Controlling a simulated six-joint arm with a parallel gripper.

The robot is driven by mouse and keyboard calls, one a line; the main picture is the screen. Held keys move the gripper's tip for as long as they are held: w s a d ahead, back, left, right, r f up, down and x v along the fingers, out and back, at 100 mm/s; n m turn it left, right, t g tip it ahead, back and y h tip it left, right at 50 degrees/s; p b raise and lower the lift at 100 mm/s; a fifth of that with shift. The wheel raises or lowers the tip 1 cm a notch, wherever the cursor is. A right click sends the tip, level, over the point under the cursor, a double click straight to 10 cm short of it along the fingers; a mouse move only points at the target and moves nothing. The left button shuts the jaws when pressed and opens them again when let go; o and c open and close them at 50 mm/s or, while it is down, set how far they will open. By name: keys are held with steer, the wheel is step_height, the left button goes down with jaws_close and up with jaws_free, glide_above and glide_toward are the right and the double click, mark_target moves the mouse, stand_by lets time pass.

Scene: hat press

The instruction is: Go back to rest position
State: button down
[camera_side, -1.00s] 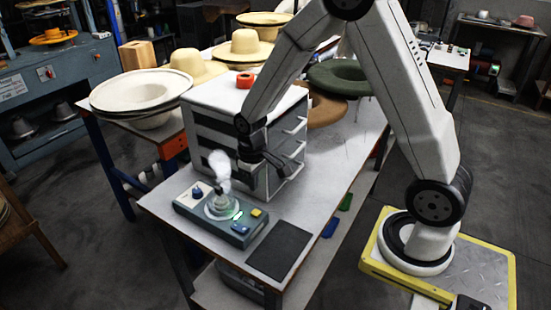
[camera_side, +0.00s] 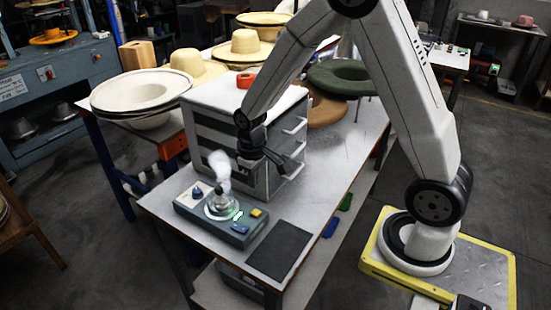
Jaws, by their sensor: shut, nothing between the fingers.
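My gripper (camera_side: 278,162) is shut and empty. It hangs in front of the drawer cabinet (camera_side: 213,97), above the table and to the right of the steaming device. My arm bends up high and comes down to it from the upper right. The grey-blue control box (camera_side: 187,208) stands on the table below and left of my gripper, with a small steaming vessel (camera_side: 221,203) on it, a yellow button (camera_side: 257,213) and a blue button (camera_side: 240,228). White steam (camera_side: 220,166) rises from the vessel.
A dark mat (camera_side: 280,250) lies at the table's front edge. A red ring (camera_side: 246,80) sits on the cabinet. Straw hats (camera_side: 245,46), a green hat (camera_side: 340,77) and a brown hat (camera_side: 326,111) stand behind. The table (camera_side: 335,165) is clear right of the cabinet.

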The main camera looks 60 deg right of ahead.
stand_by(0.3)
steer(key=s+a+r+t, duration=0.1)
steer(key=s+r, duration=0.1)
steer(key=s, duration=0.3)
steer(key=s+a+r+t, duration=0.1)
steer(key=s+a+r, duration=0.1)
steer(key=s, duration=0.3)
steer(key=shift+s+a+r+t, duration=0.3)
steer(key=shift+r, duration=0.4)
